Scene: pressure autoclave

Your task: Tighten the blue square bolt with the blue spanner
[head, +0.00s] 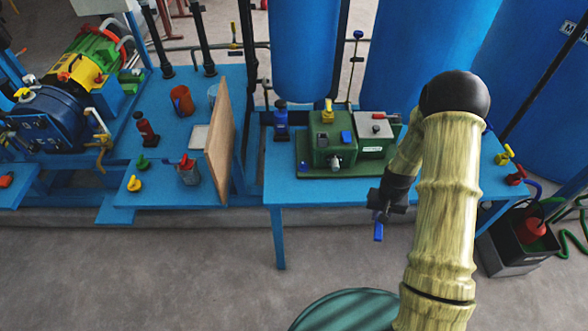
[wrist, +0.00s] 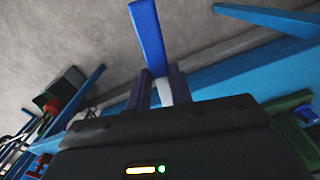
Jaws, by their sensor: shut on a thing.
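My gripper (head: 383,213) is shut on the blue spanner (head: 378,232) in front of the blue table's front edge, right of the green unit. In the wrist view the blue spanner (wrist: 148,38) sticks out beyond the fingers (wrist: 163,88), and a pale part of it shows between them. A small blue piece (head: 346,137) on the front of the green box (head: 330,150) looks like the blue square bolt; its exact shape is too small to tell. The spanner is apart from it, lower and to the right.
The green unit stands on the blue table (head: 290,190), with a yellow fitting (head: 328,110) on top and a grey knob (head: 334,163) in front. A dark blue bottle-like object (head: 281,120) stands left of it. A wooden panel (head: 219,140) rises further left.

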